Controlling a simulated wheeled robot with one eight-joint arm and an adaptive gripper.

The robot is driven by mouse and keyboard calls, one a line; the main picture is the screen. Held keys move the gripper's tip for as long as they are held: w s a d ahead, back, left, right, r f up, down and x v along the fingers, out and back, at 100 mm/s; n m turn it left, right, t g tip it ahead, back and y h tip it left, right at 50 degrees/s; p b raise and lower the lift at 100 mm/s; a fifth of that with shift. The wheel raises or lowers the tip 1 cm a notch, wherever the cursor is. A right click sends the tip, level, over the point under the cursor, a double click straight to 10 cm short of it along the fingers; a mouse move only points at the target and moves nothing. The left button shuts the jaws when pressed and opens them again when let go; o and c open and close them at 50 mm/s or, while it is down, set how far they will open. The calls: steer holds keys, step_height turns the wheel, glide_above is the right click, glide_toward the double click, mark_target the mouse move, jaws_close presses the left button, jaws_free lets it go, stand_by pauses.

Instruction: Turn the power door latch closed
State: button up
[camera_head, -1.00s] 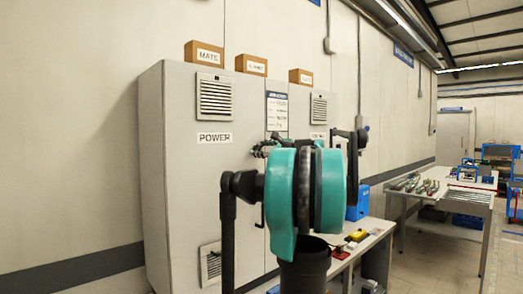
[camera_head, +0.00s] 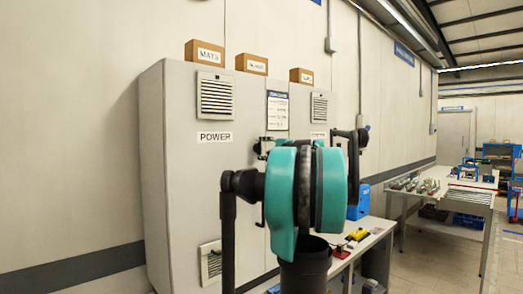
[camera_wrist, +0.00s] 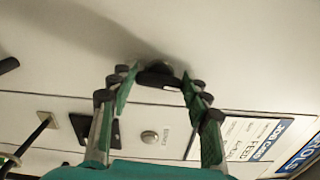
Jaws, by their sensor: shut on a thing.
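The POWER door (camera_head: 190,170) is the left door of the tall grey cabinet in the head view; it looks shut. In the wrist view, a dark latch handle (camera_wrist: 158,79) sits on the pale door panel beside the door seam. The handle's exact angle is hard to tell. In the head view, my teal arm joint covers most of the gripper and the latch area.
A black plate (camera_wrist: 103,130), a round button (camera_wrist: 149,137) and a job card (camera_wrist: 240,139) are near the fingers. Three boxes, one of them the MATS box (camera_head: 205,53), stand on the cabinet. A workbench (camera_head: 362,243) with a blue bin (camera_head: 359,203) is at right.

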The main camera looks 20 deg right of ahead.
steer(key=shift+f+n, duration=0.1)
steer(key=shift+n, duration=0.6)
steer(key=o, duration=1.2)
steer(key=shift+c, duration=0.2)
steer(key=v, duration=1.2)
